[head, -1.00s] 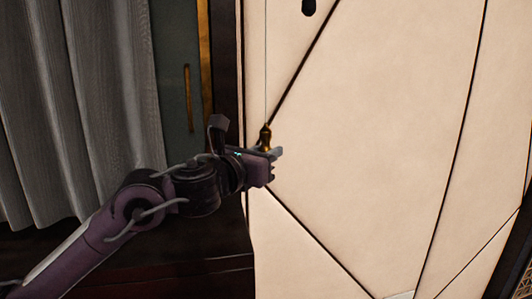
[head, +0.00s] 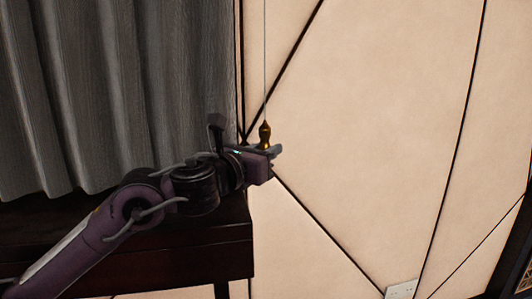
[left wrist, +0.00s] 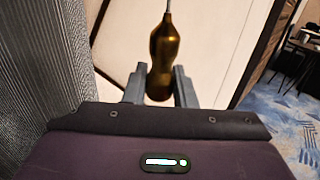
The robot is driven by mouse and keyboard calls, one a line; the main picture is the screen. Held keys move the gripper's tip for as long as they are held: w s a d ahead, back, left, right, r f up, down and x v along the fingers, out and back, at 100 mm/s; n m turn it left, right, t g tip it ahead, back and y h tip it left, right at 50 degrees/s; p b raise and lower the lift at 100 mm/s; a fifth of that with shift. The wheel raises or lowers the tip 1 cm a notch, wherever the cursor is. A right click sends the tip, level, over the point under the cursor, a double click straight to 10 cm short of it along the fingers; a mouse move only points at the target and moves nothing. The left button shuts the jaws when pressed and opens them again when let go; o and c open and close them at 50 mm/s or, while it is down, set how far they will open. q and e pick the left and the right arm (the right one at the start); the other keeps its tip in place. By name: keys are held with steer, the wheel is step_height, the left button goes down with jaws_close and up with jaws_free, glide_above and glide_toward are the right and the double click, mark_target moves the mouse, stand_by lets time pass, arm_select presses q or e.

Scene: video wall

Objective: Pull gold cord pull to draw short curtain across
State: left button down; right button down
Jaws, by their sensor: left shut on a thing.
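The gold cord pull (head: 265,134) hangs upright on a thin pale cord (head: 265,60) in front of the cream wall. My left gripper (head: 268,151) is shut on the lower part of the gold pull. In the left wrist view the pull (left wrist: 163,55) stands between the two grey fingers of the left gripper (left wrist: 160,86). The short grey curtain (head: 130,85) hangs at the left, its right edge close to the dark wall trim; it also shows in the left wrist view (left wrist: 45,70). My right gripper is not in view.
A dark table or cabinet (head: 225,240) stands below the curtain. A white wall socket plate (head: 401,289) is low on the panelled wall (head: 380,130). The left wrist view shows blue patterned carpet (left wrist: 270,105) and dark furniture (left wrist: 298,58) at the right.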

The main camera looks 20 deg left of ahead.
arm_select(q)
steer(key=shift+d+f, duration=0.15)
steer(key=shift+f, duration=0.65)
steer(key=c, duration=1.6)
jaws_free()
steer(key=o, duration=0.4)
steer(key=shift+r, duration=0.1)
steer(key=shift+c, duration=0.2)
steer(key=shift+r, duration=0.15)
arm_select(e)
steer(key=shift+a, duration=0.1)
arm_select(q)
steer(key=shift+s, duration=0.1)
steer(key=s, duration=0.2)
steer(key=s+a, duration=0.1)
steer(key=s, duration=0.3)
steer(key=shift+a+b, duration=0.35)
steer(key=shift+b, duration=0.05)
steer(key=shift+s, duration=0.8)
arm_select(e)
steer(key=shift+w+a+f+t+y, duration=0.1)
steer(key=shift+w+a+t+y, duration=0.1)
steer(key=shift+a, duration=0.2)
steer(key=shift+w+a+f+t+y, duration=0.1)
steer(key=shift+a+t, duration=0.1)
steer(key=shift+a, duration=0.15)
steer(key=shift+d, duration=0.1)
